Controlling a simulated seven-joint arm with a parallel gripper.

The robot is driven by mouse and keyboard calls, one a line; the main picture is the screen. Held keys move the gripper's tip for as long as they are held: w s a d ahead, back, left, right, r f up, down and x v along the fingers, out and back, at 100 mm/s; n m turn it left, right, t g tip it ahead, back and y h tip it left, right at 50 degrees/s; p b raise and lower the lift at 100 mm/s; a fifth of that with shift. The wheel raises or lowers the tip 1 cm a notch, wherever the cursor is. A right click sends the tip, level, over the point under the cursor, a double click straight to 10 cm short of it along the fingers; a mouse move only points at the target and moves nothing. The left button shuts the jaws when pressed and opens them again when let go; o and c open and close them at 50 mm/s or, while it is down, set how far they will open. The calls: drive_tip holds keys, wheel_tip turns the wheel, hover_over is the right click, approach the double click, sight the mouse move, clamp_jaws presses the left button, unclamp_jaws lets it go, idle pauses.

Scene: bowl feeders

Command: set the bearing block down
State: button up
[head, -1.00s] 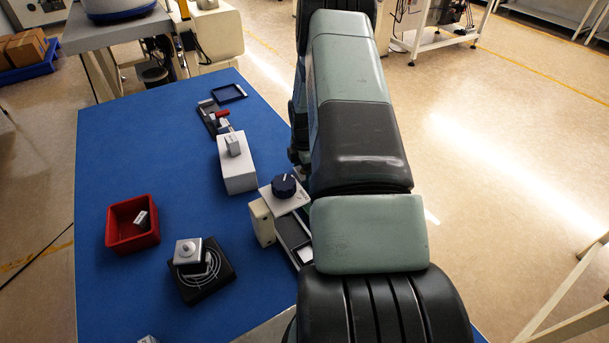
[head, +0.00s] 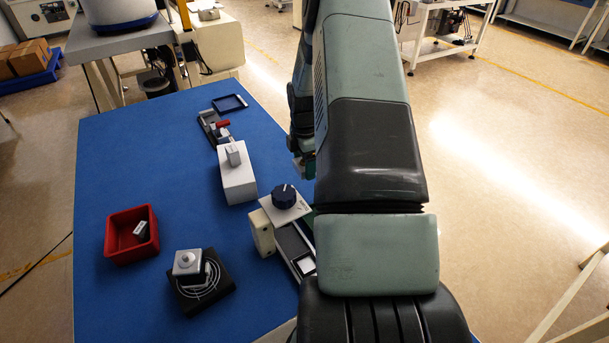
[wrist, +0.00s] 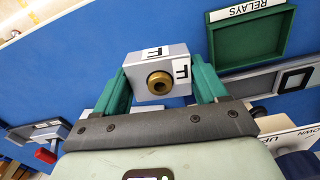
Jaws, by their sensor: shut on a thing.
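The bearing block (wrist: 158,74) is a grey block with a brass bushing in its face and white "F" labels. In the wrist view it sits between the two green fingers of my gripper (wrist: 160,80), which is shut on it. Blue table surface shows behind the block; I cannot tell how high above the table it is. In the head view my own arm hides the block and most of my gripper.
The wrist view shows a green tray labelled RELAYS (wrist: 250,38) close to the block's right. On the blue table (head: 110,180) stand a red bin (head: 131,252), a black pad (head: 222,284), a white box (head: 238,187) and a knobbed device (head: 285,197). The table's left side is clear.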

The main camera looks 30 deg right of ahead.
wheel_tip(320, 180, up, 3)
drive_tip(key=shift+f, duration=0.2)
drive_tip(key=shift+a, duration=0.1)
drive_tip(key=w+a+n, duration=0.1)
drive_tip(key=a, duration=0.4)
drive_tip(key=w+a+n, duration=0.1)
drive_tip(key=a+n, duration=0.1)
drive_tip(key=a, duration=0.3)
drive_tip(key=w+a+n, duration=0.2)
drive_tip(key=a, duration=0.3)
drive_tip(key=shift+a, duration=0.4)
drive_tip(key=shift+c, duration=0.7)
drive_tip(key=a+n, duration=0.5)
drive_tip(key=a, duration=0.9)
drive_tip(key=n, duration=0.5)
hover_over(113, 309)
drive_tip(key=shift+y, duration=0.4)
drive_tip(key=f, duration=0.9)
drive_tip(key=shift+d+f, duration=0.2)
drive_tip(key=shift+f, duration=0.05)
